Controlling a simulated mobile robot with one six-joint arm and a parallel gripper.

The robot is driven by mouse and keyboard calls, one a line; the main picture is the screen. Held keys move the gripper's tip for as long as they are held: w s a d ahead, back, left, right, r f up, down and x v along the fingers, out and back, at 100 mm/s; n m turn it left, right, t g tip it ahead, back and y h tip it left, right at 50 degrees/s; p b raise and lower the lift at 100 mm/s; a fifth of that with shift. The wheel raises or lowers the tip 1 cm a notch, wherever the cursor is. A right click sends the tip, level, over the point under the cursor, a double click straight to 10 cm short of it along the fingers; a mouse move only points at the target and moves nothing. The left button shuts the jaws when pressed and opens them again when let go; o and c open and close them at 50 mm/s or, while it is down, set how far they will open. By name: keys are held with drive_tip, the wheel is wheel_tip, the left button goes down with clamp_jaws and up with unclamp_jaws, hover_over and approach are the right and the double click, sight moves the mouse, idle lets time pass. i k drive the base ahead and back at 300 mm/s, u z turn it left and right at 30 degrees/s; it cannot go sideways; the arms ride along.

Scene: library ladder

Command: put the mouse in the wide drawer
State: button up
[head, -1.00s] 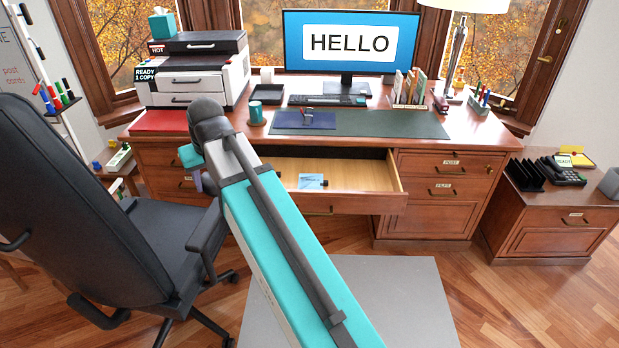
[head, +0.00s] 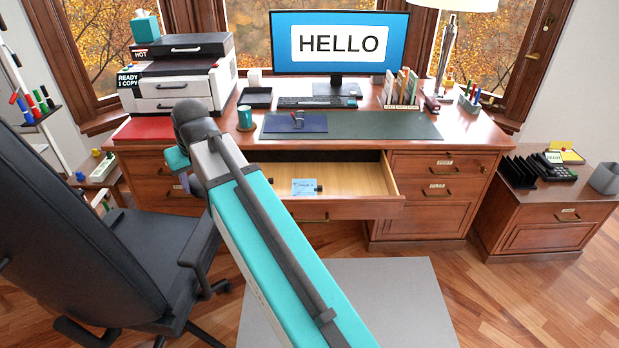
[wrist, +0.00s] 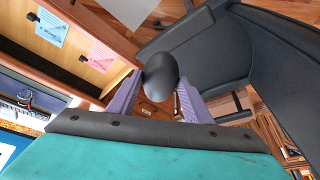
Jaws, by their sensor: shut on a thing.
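The wide drawer (head: 350,208) under the middle of the desk stands pulled open in the head view. Its pale wooden floor shows, with a blue card inside; in the wrist view the drawer's inside (wrist: 98,70) is at upper left. My gripper (wrist: 160,88) has purple fingers shut on a dark, rounded thing that looks like the mouse (wrist: 160,70). In the head view my gripper is mostly hidden behind my arm, left of the open drawer and near the chair. The held thing cannot be made out there.
The black office chair (head: 95,225) stands close to my gripper at left. The blue card (head: 304,186) lies in the drawer; a pink card (wrist: 101,55) also shows there in the wrist view. The desk top (head: 470,130) holds a monitor, keyboard, mug and printer.

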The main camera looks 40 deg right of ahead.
sight(355, 191)
drive_tip(key=i, duration=0.85)
drive_tip(key=u, duration=0.05)
